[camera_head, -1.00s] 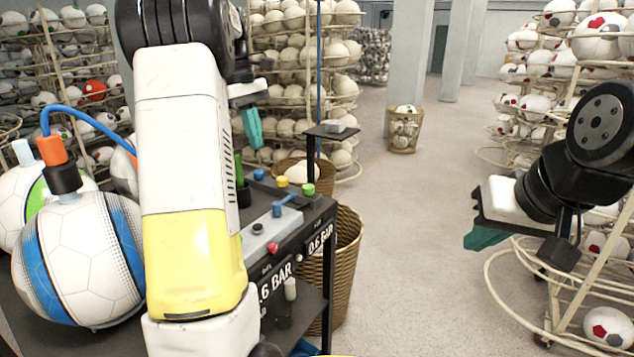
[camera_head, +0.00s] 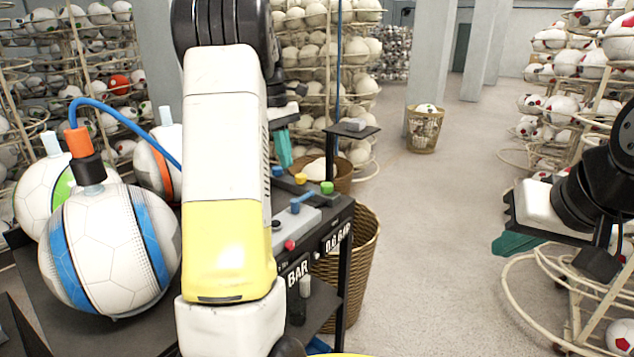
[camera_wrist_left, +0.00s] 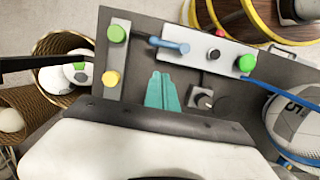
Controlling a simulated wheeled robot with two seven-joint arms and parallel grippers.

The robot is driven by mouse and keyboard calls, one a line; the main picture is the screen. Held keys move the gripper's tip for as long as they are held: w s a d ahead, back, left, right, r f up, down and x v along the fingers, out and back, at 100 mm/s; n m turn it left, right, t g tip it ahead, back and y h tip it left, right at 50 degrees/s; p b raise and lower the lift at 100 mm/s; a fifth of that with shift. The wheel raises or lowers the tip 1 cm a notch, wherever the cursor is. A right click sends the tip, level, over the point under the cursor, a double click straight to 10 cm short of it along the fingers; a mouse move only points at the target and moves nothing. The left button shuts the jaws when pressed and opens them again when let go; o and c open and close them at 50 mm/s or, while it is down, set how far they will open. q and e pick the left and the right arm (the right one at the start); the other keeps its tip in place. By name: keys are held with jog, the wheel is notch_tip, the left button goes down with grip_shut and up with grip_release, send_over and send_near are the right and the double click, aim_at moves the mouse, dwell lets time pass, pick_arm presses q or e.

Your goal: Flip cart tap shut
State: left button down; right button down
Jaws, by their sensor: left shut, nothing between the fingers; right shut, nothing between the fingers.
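The cart's tap has a blue lever (camera_head: 302,202) on a grey block on the cart top (camera_head: 338,212). In the left wrist view the blue lever (camera_wrist_left: 170,45) lies nearly level, beside a dark pipe end. My left gripper (camera_head: 283,148) has teal fingers, shut and empty, above and behind the cart top in the head view. In the left wrist view its fingers (camera_wrist_left: 161,92) lie just below the lever in the picture, apart from it. My right gripper (camera_head: 517,243) is shut and empty, far right of the cart. My left arm hides part of the cart.
Blue (camera_head: 278,171), yellow (camera_head: 301,178) and green (camera_head: 327,188) knobs and a red button (camera_head: 290,245) sit near the lever. A white and blue ball (camera_head: 105,250) with a hose stands left. A wicker basket (camera_head: 362,265) stands beside the cart. Open floor lies to the right.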

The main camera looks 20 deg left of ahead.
aim_at(302, 198)
pick_arm(q)
jog(key=d+f, duration=0.1)
jog(key=f, duration=0.2)
jog(key=s+d+f, duration=0.1)
jog(key=f, duration=0.1)
jog(key=shift+d+f, duration=0.1)
jog(key=shift+d, duration=0.25)
jog(key=shift+s+d+f, duration=0.2)
jog(key=shift+d+f, duration=0.25)
jog(key=shift+d, duration=0.15)
